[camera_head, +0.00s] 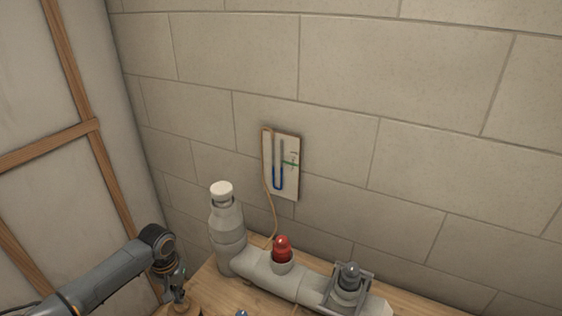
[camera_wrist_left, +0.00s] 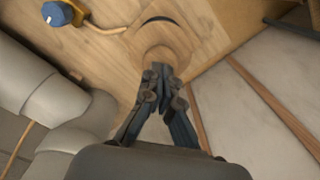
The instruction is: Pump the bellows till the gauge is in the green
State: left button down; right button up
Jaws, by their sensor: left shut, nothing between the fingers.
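The gauge (camera_head: 281,165) is a pale board on the block wall with a U-shaped tube. Blue liquid fills the tube's lower part, and a green mark lies to the right; I cannot read the exact level against it. In the left wrist view, a round wooden piece (camera_wrist_left: 152,50) with a dark curved slit, possibly the bellows, lies beyond my fingertips. My left gripper (camera_wrist_left: 162,70) is shut and empty, its tips over that piece; I cannot tell whether they touch. It also shows at the head view's lower edge (camera_head: 180,300). My right gripper is not in view.
A grey pipe (camera_head: 270,279) with a white-capped upright (camera_head: 226,225), a red fitting (camera_head: 282,250) and a grey fitting (camera_head: 349,277) stands along the wooden bench (camera_wrist_left: 105,55). A thin orange hose (camera_head: 271,210) rises to the gauge. A blue knob (camera_wrist_left: 58,13) sits near the bench edge.

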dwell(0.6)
pick_arm(q)
jog(key=shift+f+b, duration=1.05)
jog(key=shift+f, duration=0.95)
notch_tip(320, 180, up, 4)
jog(key=p, duration=0.5)
jog(key=shift+f, duration=0.15)
jog(key=shift+f+b, duration=1.3)
jog(key=shift+f, duration=0.6)
notch_tip(320, 180, up, 4)
jog(key=p, duration=0.4)
jog(key=shift+s+p, duration=0.1)
jog(key=shift+p, duration=0.25)
jog(key=shift+f, duration=0.2)
